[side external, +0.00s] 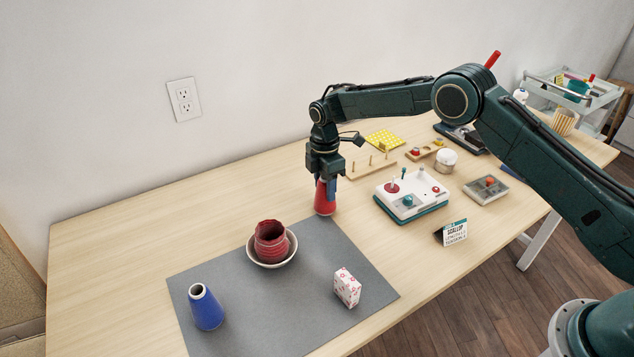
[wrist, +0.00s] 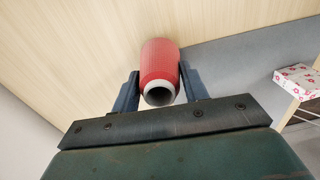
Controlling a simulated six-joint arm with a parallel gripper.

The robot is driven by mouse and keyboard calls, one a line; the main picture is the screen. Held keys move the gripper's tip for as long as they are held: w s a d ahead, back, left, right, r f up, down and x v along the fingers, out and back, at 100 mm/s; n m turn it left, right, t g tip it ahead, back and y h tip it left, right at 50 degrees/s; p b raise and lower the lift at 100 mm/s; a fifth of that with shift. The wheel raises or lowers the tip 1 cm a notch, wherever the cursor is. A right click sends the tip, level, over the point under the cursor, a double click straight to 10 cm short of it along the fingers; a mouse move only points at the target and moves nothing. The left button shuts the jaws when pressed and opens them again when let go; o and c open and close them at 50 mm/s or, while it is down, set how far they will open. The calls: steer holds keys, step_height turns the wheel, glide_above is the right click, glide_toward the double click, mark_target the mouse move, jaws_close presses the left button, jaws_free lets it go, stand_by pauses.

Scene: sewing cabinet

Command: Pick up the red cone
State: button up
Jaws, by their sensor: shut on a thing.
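The red cone (side external: 325,201) is a spool of red thread, wide end down, at the back corner of the grey mat in the side view. My gripper (side external: 325,186) points down over it from above. In the wrist view the red cone (wrist: 160,63) sits between the two fingers of my gripper (wrist: 160,88), with its pale hollow top end facing the camera. The fingers are shut on its two sides. It looks upright; I cannot tell whether its base touches the table.
On the grey mat (side external: 225,275) are a blue cone (side external: 206,309), a red ribbed pot in a white bowl (side external: 287,259) and a flowered box (side external: 347,288). A white control box (side external: 411,197), a pegged wooden rack (side external: 371,167) and a small sign (side external: 454,232) stand to the right. The table's left part is clear.

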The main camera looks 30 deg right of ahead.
step_height(320, 180, up, 20)
steer(key=shift+f, duration=0.2)
stand_by(0.4)
